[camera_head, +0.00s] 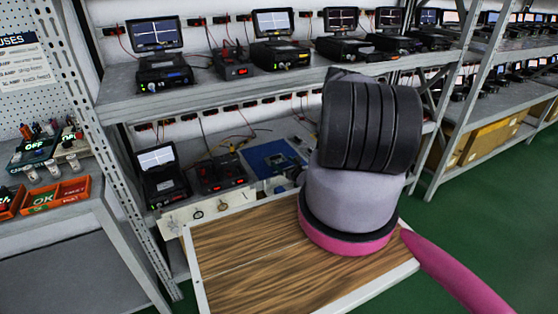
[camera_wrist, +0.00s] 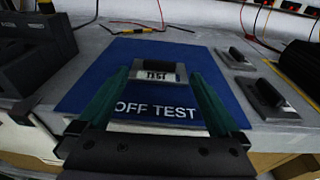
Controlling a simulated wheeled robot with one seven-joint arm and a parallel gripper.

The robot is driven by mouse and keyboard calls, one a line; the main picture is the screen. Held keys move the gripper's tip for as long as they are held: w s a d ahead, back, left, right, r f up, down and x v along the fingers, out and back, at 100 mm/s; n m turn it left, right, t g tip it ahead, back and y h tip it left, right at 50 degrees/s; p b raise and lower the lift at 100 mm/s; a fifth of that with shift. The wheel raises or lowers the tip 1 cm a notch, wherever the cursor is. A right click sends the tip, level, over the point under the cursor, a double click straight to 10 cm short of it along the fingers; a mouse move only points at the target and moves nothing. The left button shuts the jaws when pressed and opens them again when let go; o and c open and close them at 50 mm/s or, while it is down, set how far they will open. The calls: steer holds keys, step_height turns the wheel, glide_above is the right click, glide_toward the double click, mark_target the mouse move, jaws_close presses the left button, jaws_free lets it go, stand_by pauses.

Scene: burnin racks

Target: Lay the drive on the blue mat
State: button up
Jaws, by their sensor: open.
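The blue mat (camera_wrist: 100,88), printed "OFF TEST", lies on the lower rack shelf. In the head view the mat (camera_head: 265,156) is partly hidden behind my arm. A small grey drive (camera_wrist: 158,75) with a white "TEST" label and a dark top is on the mat, toward its far middle. It appears flat, and its lower edges are not clear. My gripper (camera_wrist: 159,82) is open, its two green fingers reaching over the mat, one on each side of the drive with gaps showing. The gripper is hidden in the head view.
Two more grey drives with black handles, a nearer one (camera_wrist: 268,98) and a farther one (camera_wrist: 236,58), lie right of the mat. A dark tester (camera_wrist: 35,50) stands at its left. Cables run behind. An upper shelf (camera_head: 225,88) overhangs this bay.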

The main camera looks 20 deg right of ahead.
steer(key=s+r, duration=0.1)
steer(key=s, duration=0.5)
steer(key=shift+s+d, duration=0.2)
steer(key=shift+s, duration=0.1)
